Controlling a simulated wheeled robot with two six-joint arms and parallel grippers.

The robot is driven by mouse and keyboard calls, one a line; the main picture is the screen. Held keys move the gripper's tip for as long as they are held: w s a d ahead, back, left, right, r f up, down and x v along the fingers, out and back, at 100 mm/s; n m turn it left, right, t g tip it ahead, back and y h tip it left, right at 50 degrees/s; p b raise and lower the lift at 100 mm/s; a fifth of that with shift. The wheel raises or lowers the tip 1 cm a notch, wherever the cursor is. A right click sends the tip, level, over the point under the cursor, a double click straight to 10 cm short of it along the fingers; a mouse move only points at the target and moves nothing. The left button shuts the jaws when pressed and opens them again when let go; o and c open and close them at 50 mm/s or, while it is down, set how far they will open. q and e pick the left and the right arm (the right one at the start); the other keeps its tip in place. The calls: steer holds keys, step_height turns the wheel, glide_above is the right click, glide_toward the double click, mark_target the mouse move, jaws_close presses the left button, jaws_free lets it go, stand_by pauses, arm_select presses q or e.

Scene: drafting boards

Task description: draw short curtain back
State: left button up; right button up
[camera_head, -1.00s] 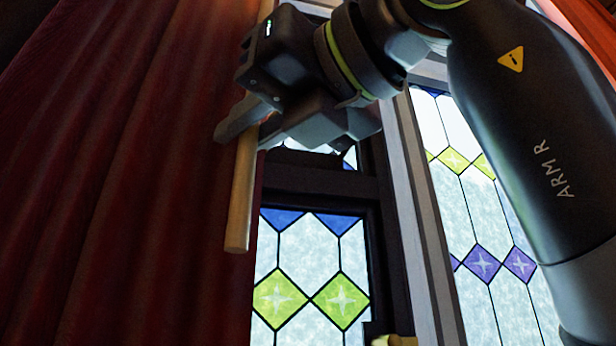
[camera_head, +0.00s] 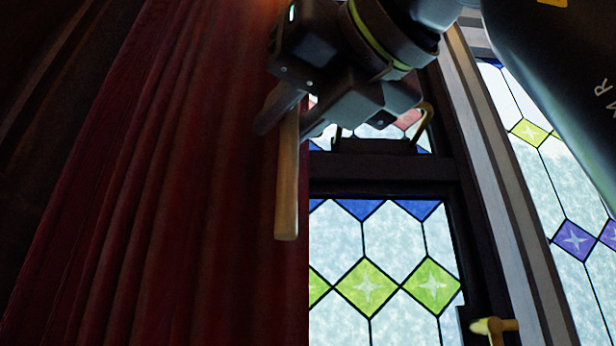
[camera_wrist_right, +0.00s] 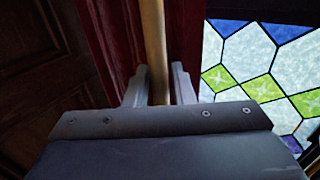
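The short dark-red curtain (camera_head: 200,220) hangs in folds at the left, its right edge beside the window (camera_head: 365,240); it also shows in the right wrist view (camera_wrist_right: 185,45). A pale wooden draw rod (camera_head: 287,200) hangs at the curtain's right edge. My right gripper (camera_head: 280,115) is shut on the rod from the right, with the rod's lower end sticking out below the fingers. The right wrist view shows the rod (camera_wrist_right: 154,40) between the two fingers. My left gripper is not in view.
A dark window frame (camera_head: 400,172) with a brass handle (camera_head: 495,325) stands right of the curtain. Another stained-glass pane (camera_head: 560,190) is farther right. Dark wood panelling (camera_head: 60,70) lies left of the curtain.

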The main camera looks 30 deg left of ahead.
steer(key=shift+d, duration=0.1)
